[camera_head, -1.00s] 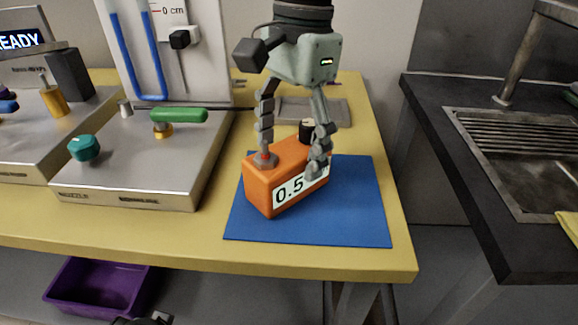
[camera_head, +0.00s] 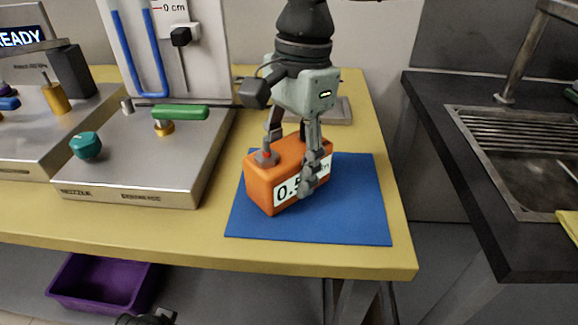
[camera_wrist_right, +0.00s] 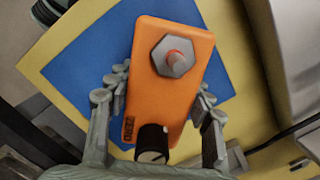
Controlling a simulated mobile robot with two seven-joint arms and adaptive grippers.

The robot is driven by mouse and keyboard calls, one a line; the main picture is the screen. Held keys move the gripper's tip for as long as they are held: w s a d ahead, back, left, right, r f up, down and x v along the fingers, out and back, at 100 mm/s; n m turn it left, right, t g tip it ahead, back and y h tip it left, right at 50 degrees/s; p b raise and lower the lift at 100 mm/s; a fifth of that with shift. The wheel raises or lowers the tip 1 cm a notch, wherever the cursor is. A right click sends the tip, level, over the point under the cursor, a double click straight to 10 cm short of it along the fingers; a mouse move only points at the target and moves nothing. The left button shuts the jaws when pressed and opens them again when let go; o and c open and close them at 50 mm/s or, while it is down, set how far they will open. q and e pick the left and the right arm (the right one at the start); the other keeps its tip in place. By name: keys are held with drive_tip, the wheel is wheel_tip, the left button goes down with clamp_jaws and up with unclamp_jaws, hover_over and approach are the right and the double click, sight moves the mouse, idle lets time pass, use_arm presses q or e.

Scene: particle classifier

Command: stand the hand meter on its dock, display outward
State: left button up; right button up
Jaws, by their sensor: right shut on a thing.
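The hand meter is an orange box (camera_head: 262,188) lying on the blue mat (camera_head: 350,215) near the table's front right. Its white display, reading "0.5" in part, faces the front; a finger covers some of it. A grey hexagonal part with a red centre (camera_wrist_right: 174,56) and a black knob (camera_wrist_right: 152,143) are on its upper face. My right gripper (camera_head: 292,165) reaches down from above and is shut on the meter, one finger across the display side, the other behind. A low grey plate (camera_head: 340,108) behind the mat may be the dock; the gripper partly hides it.
A steel-topped device (camera_head: 130,165) with a green handle (camera_head: 182,112) and teal knob (camera_head: 85,145) stands left of the mat. A sink counter (camera_head: 480,180) is to the right, across a gap. A purple bin (camera_head: 95,285) is below the table. The mat's right part is clear.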

drive_tip(key=shift+c, duration=1.1)
